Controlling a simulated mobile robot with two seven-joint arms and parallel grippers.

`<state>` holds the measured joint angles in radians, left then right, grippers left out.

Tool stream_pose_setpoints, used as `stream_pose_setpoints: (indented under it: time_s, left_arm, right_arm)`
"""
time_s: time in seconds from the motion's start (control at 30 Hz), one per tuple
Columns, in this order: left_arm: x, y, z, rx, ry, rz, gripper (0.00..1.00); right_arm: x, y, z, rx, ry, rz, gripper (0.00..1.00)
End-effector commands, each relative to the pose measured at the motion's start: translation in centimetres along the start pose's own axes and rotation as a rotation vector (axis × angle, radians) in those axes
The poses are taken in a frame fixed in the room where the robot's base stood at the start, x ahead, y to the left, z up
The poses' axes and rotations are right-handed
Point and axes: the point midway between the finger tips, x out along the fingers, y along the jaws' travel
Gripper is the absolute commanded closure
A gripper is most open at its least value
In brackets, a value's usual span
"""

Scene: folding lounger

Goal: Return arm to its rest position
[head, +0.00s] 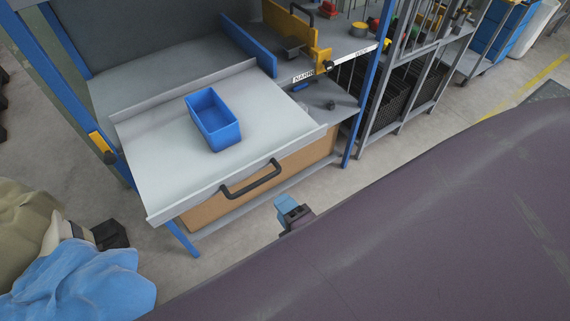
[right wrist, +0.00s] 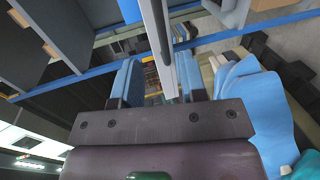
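My right gripper (head: 292,213) shows in the head view in front of the workbench, below and right of the black handle (head: 250,180), apart from it. Its blue finger pads also show in the right wrist view (right wrist: 158,82). They stand apart with a gap between them, and nothing is held. A pale grey edge (right wrist: 158,32) passes behind the gap. My dark purple arm fills the lower right of the head view. My left gripper is in neither view.
A grey pull-out tray (head: 160,150) bears a blue bin (head: 213,120). Blue posts (head: 370,80) frame the bench. A wire rack (head: 410,85) stands right of it. A blue sheet-like heap (head: 80,285) lies at lower left. Grey floor (head: 345,185) shows beside the bench.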

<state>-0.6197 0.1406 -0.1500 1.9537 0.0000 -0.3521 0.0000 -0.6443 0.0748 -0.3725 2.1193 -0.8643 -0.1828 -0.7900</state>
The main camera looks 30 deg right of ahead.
Motion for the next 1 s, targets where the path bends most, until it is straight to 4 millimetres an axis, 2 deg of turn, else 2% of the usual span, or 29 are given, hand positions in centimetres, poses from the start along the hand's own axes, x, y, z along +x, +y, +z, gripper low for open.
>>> stream_pose_setpoints:
  time_s: [0.3, 0.43, 0.53, 0.67, 0.8, 1.0]
  left_arm:
    - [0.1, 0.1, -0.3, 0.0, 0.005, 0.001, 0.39]
    - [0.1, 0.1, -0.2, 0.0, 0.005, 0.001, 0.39]
    - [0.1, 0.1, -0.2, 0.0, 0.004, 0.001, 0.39]
    - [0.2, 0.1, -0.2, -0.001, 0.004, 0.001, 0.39]
    - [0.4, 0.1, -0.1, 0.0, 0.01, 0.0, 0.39]
    - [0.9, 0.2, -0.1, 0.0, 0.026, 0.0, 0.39]
  right_arm:
    - [0.0, 0.0, 0.0, 0.009, 0.0, 0.0, 0.61]
    - [0.0, -0.2, 0.1, 0.101, -0.006, -0.009, 0.61]
    - [0.0, -1.1, 0.3, 0.301, -0.018, -0.044, 0.61]
    - [0.0, -3.6, 1.7, 0.66, -0.069, -0.118, 0.61]
    - [0.1, -6.8, 3.9, 1.026, -0.148, -0.187, 0.61]
    - [0.3, -10.9, 7.2, 1.414, -0.262, -0.246, 0.61]
